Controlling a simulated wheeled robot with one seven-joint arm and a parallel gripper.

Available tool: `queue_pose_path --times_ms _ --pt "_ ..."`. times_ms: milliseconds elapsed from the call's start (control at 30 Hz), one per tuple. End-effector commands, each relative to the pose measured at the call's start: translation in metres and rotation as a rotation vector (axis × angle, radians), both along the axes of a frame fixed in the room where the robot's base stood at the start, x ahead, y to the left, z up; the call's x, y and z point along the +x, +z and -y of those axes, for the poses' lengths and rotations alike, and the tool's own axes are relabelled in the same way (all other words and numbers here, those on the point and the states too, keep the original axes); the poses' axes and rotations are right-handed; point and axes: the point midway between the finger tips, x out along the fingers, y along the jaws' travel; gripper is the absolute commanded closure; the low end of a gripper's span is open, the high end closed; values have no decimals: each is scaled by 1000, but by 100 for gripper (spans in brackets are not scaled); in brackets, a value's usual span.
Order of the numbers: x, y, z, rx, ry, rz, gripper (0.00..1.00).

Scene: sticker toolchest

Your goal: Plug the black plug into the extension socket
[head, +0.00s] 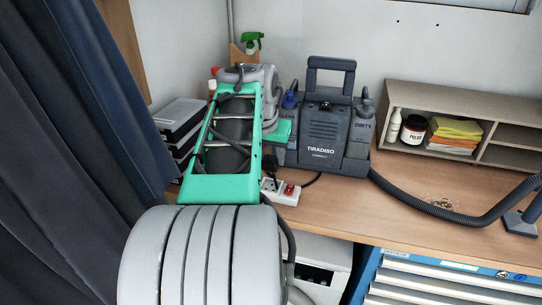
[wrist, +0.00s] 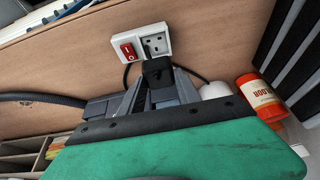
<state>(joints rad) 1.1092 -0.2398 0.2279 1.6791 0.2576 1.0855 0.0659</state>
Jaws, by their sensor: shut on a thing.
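The white extension socket (head: 284,194) lies on the bench just right of my green arm, with its red switch (head: 289,188) showing. In the wrist view the socket (wrist: 142,43) has the red switch on the left and one open outlet (wrist: 156,44) on the right; its holes are visible. My gripper (wrist: 155,88) is shut on the black plug (wrist: 157,70), which appears just below the outlet in the picture. The depth gap between plug and socket cannot be told.
A dark cleaning machine (head: 322,130) stands behind the socket, its hose (head: 430,208) running right. Black cases (head: 180,120) stand left, a shelf (head: 440,95) right. The bench front right is mostly clear.

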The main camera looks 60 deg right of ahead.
Motion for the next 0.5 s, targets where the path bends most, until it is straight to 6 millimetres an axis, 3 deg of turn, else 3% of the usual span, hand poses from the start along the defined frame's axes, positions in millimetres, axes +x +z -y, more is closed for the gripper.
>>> queue_pose_path --times_ms 500 --pt "0 -43 0 -1 1 0 100"
